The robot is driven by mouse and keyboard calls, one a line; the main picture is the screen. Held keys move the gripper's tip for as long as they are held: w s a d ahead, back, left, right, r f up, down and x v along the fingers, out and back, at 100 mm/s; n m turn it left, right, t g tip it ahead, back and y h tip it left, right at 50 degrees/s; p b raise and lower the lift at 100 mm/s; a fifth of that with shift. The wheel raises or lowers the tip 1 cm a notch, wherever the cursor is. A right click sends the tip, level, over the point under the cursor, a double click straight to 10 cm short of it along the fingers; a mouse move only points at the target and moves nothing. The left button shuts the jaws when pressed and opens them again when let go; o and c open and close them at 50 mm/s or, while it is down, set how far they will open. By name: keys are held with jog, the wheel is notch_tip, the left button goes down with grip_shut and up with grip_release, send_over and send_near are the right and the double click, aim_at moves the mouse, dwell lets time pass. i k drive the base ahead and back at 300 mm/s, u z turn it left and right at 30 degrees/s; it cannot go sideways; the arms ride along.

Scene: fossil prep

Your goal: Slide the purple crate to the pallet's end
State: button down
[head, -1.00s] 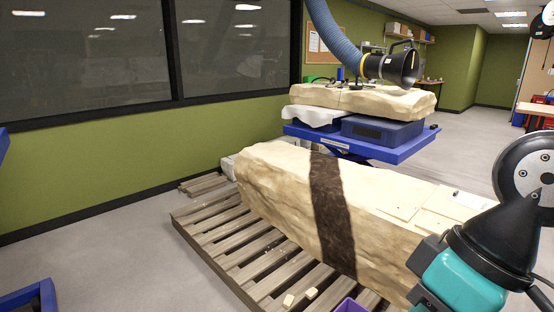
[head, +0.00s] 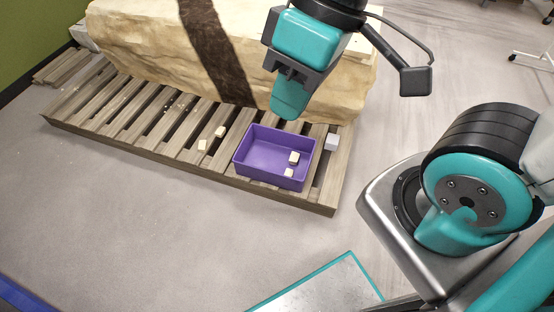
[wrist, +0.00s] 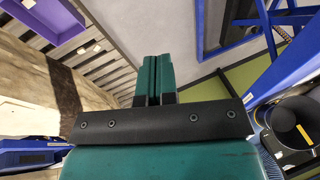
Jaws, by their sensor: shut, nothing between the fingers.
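The purple crate (head: 246,160) is an open box standing on the wooden pallet (head: 170,159), near the pallet's right end in the head view. Small pale blocks lie inside it. My gripper (head: 287,112) is shut and empty, pointing down above the crate's far side, apparently apart from it. In the wrist view, my gripper (wrist: 153,62) shows its two teal fingers together. Part of the purple crate (wrist: 122,20) shows at the top left of the wrist view, with pallet slats (wrist: 55,57) beside it.
A large pale plaster block with a dark band (head: 140,40) fills the pallet's back. Small pale blocks (head: 219,132) lie on the slats left of the crate, and another (head: 331,141) lies to its right. Floor in front of the pallet is clear.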

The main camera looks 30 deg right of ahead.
aim_at(263, 154)
jog(key=z, duration=0.05)
jog(key=k, duration=0.65)
jog(key=z, duration=0.75)
jog(key=i, duration=1.4)
jog(key=u, duration=0.35)
